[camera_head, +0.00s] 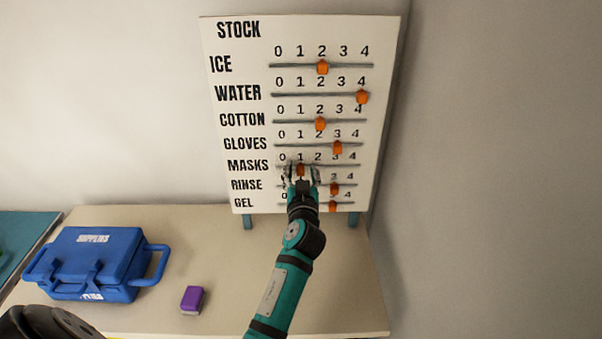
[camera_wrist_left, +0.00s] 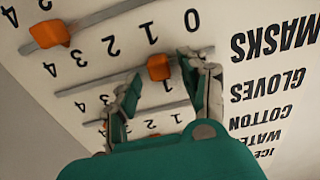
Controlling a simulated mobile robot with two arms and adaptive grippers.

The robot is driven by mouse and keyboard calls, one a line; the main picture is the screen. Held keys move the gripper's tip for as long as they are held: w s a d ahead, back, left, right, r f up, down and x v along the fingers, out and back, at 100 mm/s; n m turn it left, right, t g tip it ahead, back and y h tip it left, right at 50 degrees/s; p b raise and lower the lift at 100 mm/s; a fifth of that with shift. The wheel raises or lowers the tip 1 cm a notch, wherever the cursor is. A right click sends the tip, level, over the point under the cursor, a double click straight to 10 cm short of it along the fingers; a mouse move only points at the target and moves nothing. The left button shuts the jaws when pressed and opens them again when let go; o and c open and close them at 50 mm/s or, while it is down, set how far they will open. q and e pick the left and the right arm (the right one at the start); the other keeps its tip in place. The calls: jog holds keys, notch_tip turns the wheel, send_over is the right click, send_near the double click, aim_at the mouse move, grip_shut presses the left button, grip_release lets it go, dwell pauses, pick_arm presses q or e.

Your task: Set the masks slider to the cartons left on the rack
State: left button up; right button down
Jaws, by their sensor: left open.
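The masks slider has an orange knob (camera_head: 300,169) on its track, at about the 1 mark. The knob also shows in the left wrist view (camera_wrist_left: 159,67), where the board appears upside down. My left gripper (camera_head: 302,177) is at the masks row in front of the board. In the left wrist view its open fingers (camera_wrist_left: 163,90) are on either side of the knob, with gaps; whether either touches it I cannot tell. The arm covers parts of the rinse and gel rows. No rack of cartons is in view. My right gripper is not in view.
The white stock board (camera_head: 238,50) stands at the back of the table (camera_head: 200,235), with other orange knobs on its rows. The rinse knob (camera_head: 334,188) is close below right of the gripper. A blue supplies case (camera_head: 95,262) and a purple block (camera_head: 192,299) stand at left.

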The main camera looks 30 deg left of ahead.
aim_at(301, 130)
pick_arm(q)
notch_tip(301, 130, up, 10)
dwell(0.6)
